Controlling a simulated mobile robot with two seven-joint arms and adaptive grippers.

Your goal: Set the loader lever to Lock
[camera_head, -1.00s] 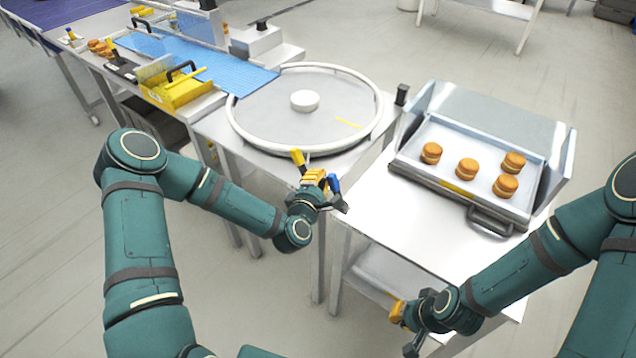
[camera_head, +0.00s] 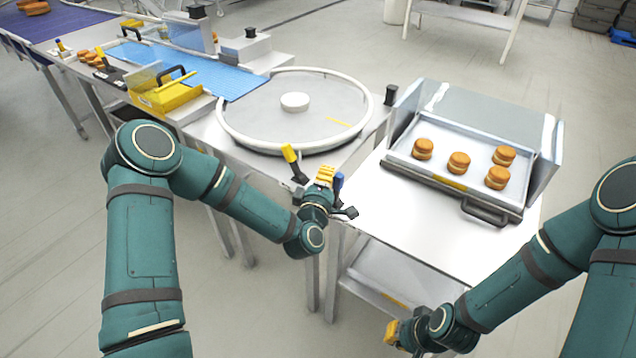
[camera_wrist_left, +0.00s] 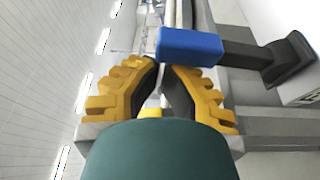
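A lever with a yellow grip (camera_head: 289,153) and a black stem stands tilted at the table's front edge, left of my left gripper. A blue grip (camera_head: 338,180) shows just right of that gripper. In the left wrist view the blue grip (camera_wrist_left: 190,47) lies on a black arm, right beside the fingertips. No Lock mark is readable, and I cannot tell which lever is the loader's. My left gripper (camera_wrist_left: 162,68) has its tips nearly together with nothing seen between them; contact with the blue grip is unclear. My right gripper (camera_head: 392,333) hangs low at the right, its fingers partly hidden.
A round table with a white rim (camera_head: 222,128) stands behind the levers. To the right, a tray (camera_head: 480,146) with several filled rounds sits in a metal housing with a dark handle (camera_head: 484,212). A yellow guard (camera_head: 165,95) and blue belt are at the left.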

